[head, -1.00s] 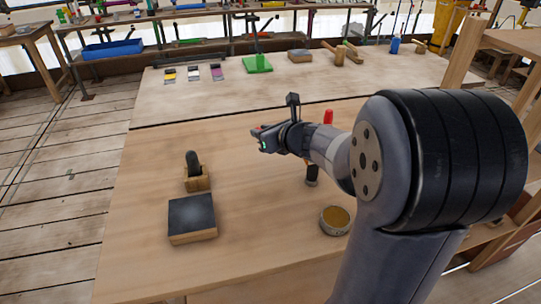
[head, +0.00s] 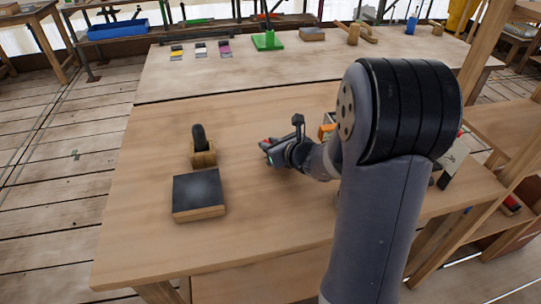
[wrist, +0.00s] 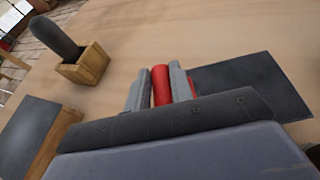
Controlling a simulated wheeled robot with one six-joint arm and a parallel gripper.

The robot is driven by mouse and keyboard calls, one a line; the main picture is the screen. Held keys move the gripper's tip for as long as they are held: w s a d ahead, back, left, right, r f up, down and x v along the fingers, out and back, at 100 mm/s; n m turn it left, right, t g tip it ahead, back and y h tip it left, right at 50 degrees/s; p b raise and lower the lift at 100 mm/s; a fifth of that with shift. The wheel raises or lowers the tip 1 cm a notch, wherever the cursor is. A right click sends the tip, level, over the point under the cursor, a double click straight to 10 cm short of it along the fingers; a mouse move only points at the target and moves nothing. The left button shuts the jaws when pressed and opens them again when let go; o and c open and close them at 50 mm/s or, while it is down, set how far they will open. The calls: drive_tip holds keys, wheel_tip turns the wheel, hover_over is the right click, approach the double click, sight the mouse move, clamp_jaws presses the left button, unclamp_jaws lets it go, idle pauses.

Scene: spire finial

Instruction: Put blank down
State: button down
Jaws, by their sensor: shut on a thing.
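My gripper (head: 266,149) is shut on a red cylindrical piece, probably the blank (wrist: 161,86), gripped between its two grey fingers in the wrist view. I cannot tell whether the piece touches the table. A wooden holder (head: 203,158) with a dark upright rod stands to the left of my gripper. A dark-topped wooden block (head: 198,195) lies nearer to me, at the lower left.
A dark flat patch (wrist: 255,85) lies right of the fingers in the wrist view; I cannot tell what it is. My arm hides much of the table's right side. The back table holds a green stand (head: 267,41) and mallets (head: 354,34). Front-centre table is clear.

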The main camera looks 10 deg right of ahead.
drive_tip(key=shift+f, duration=1.6)
drive_tip(key=shift+f+b, duration=0.15)
drive_tip(key=shift+b, duration=0.25)
drive_tip(key=c, duration=1.3)
unclamp_jaws()
drive_tip(key=shift+o, duration=0.2)
